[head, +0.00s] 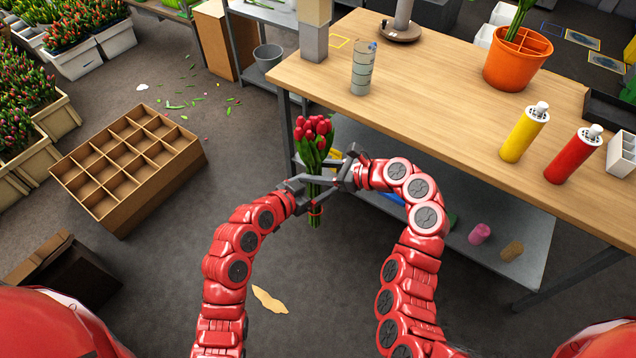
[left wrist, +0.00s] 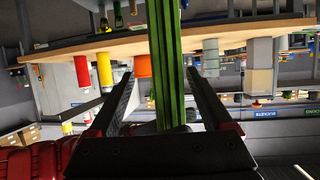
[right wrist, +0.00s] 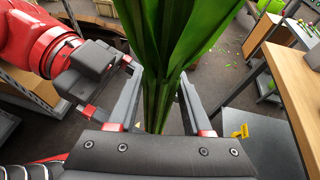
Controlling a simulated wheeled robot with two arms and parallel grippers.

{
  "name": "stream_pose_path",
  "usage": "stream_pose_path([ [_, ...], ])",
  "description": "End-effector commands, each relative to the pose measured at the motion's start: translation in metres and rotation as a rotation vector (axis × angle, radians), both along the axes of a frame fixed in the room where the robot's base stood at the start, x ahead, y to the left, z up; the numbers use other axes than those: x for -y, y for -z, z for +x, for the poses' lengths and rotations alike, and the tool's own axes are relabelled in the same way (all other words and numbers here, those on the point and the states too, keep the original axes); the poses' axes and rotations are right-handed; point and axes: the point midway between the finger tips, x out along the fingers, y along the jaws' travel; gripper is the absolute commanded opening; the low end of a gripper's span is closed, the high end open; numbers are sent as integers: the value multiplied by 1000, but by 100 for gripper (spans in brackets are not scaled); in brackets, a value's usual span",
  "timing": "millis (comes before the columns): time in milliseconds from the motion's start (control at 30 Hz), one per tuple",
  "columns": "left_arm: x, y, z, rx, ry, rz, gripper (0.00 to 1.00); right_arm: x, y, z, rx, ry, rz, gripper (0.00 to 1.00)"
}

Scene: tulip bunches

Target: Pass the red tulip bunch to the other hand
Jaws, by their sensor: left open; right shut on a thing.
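The red tulip bunch (head: 313,130) is upright in the middle of the head view, with red heads on top and green stems below. My right gripper (head: 328,170) is shut on the stems from the right; the right wrist view shows the green stems (right wrist: 160,70) between its fingers. My left gripper (head: 310,188) reaches in from the left at the stems, close to the right gripper. In the left wrist view the stems (left wrist: 167,70) stand between its open fingers, with a gap visible on each side. Part of the stems is hidden behind the grippers.
A wooden table (head: 440,80) stands right of and behind the bunch, bearing an orange pot (head: 512,68), a yellow bottle (head: 524,135) and a red bottle (head: 572,157). A divided brown crate (head: 160,180) is on the floor at left. Open floor lies below the bunch.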

Motion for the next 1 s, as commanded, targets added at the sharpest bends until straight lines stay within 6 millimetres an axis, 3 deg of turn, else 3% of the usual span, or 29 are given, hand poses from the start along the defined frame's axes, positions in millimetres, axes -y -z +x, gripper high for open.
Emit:
stream_pose_path([
  [167,0,0,0,0,0,0,84,0,-1,0,2,0,2,0],
  [633,2,-1,-1,-1,5,-3,3,0,-1,1,4,2,1,0],
  [800,3,-1,-2,-1,8,-5,0,0,-1,1,4,3,1,0],
  [833,4,-1,-2,-1,8,-6,0,0,-1,1,4,4,1,55],
  [1000,2,-1,-1,0,5,-4,0,0,-1,1,2,2,0,85],
])
